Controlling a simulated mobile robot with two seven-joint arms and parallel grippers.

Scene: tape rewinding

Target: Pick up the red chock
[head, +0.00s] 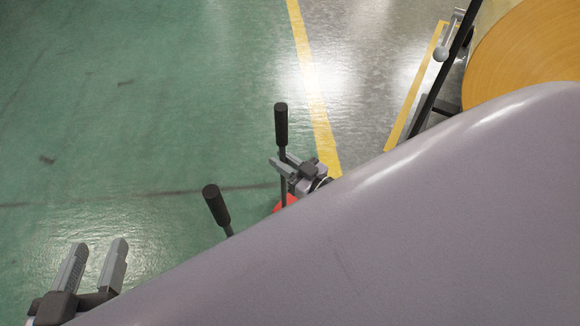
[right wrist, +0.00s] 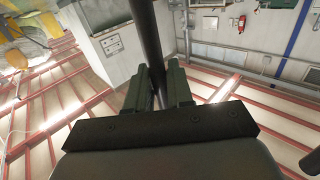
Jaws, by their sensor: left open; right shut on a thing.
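Only a small part of the red chock (head: 285,202) shows in the head view, by the edge of a large grey surface that hides the rest. A dark upright handle with a black grip (head: 281,124) rises above it. My right gripper (head: 280,164) is shut on this handle's shaft, below the grip. In the right wrist view the dark shaft (right wrist: 148,35) runs between the two fingers. A second black grip (head: 216,205) leans nearby to the left, its base hidden. My left gripper (head: 94,263) is open and empty at the lower left, away from the chock.
The large smooth grey surface (head: 430,220) fills the lower right of the head view. An orange-yellow roll (head: 530,50) with a dark frame stands at the upper right. Yellow lines (head: 314,90) cross the floor. The green floor (head: 130,110) at the left is clear.

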